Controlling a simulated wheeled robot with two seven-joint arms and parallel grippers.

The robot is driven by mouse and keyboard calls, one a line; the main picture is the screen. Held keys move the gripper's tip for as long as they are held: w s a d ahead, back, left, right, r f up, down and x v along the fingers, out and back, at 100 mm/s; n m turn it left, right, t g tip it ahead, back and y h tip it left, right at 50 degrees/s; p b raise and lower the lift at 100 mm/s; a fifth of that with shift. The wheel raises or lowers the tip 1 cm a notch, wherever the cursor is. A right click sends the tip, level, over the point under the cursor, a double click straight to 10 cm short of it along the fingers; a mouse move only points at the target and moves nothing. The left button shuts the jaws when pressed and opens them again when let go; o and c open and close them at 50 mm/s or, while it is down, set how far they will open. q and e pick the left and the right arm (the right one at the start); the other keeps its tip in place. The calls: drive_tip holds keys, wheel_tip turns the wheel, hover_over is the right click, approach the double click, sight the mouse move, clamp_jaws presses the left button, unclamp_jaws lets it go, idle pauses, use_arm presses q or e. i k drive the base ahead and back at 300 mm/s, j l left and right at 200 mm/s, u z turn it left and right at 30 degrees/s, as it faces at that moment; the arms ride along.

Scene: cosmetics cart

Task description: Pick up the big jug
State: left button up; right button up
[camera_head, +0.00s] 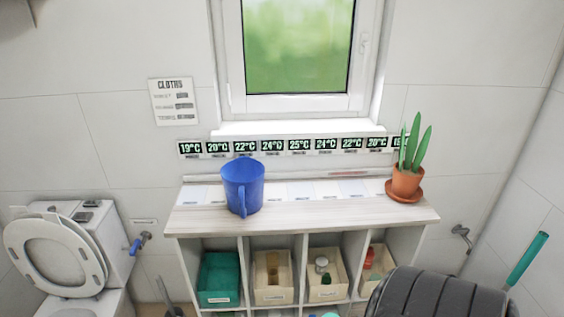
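The big jug (242,184) is blue and stands upright on the left part of the shelf unit's pale wooden top (309,216). Its handle faces toward me and slightly left of the jug's middle. Nothing touches the jug except the top it stands on. Neither of my grippers shows in the head view.
A potted plant (407,180) stands at the top's right end. Bins, including a green one (220,277), sit in the compartments below. A toilet (68,258) is at left. A dark ribbed object (440,295) and a green handle (527,259) are at lower right. The top's middle is clear.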

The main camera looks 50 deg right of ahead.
sight(242, 177)
drive_tip(key=z, duration=1.35)
